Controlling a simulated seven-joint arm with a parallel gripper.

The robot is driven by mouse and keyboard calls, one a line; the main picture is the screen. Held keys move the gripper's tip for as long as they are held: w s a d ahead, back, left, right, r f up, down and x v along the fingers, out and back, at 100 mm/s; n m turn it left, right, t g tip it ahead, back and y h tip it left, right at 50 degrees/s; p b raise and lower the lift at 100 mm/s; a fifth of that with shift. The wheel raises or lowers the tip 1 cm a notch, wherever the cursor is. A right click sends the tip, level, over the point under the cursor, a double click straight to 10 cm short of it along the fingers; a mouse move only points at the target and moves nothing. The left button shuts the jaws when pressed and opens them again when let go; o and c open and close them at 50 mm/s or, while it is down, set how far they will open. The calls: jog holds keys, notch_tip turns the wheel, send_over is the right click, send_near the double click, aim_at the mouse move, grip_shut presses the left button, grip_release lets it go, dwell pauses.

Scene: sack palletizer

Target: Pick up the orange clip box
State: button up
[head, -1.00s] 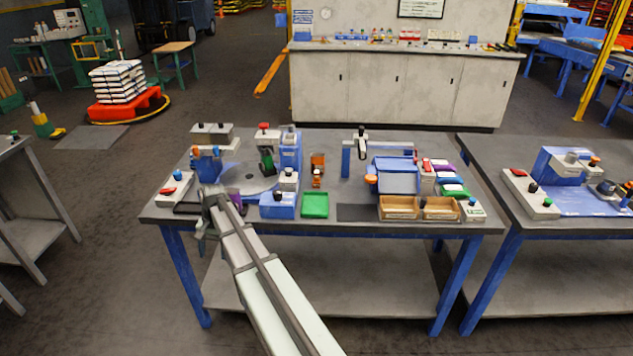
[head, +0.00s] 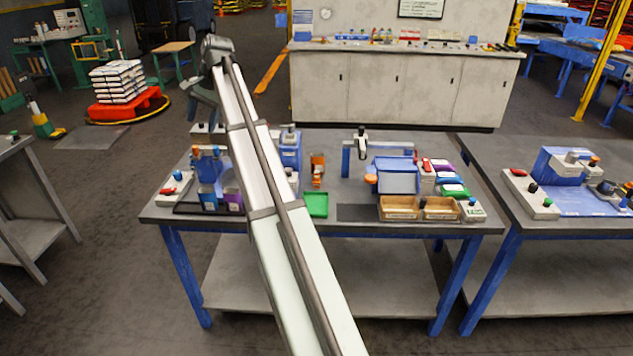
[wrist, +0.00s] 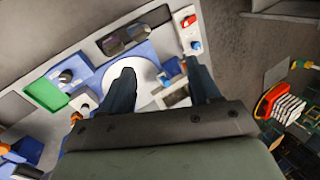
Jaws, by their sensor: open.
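The orange clip box is most likely the small orange-brown box (head: 318,163) standing behind the green tray on the middle bench; its details are too small to tell. In the wrist view a small orange patch (wrist: 77,117) near the green tray may be the same box, largely hidden. My gripper (head: 195,95) is raised high at the back left of the bench, well left of the orange box and apart from it. In the wrist view my gripper (wrist: 158,72) is open, its two dark fingers spread with nothing held between them.
The green tray (head: 316,206) lies in front of the orange box. A blue fixture (head: 291,148) stands to its left, a blue gantry frame (head: 346,160) to its right. Blue (head: 207,199) and purple (head: 233,200) containers stand front left. Wooden bins (head: 399,214) stand front right.

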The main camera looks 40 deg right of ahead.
notch_tip(320, 180, up, 8)
jog(key=d+r, duration=0.1)
jog(key=n+g+h, duration=0.2)
jog(key=g+h, duration=0.1)
send_over(317, 172)
notch_tip(317, 172, down, 27)
notch_tip(317, 172, down, 13)
jog(key=shift+w+f, duration=0.1)
jog(key=shift+w, duration=0.05)
grip_shut()
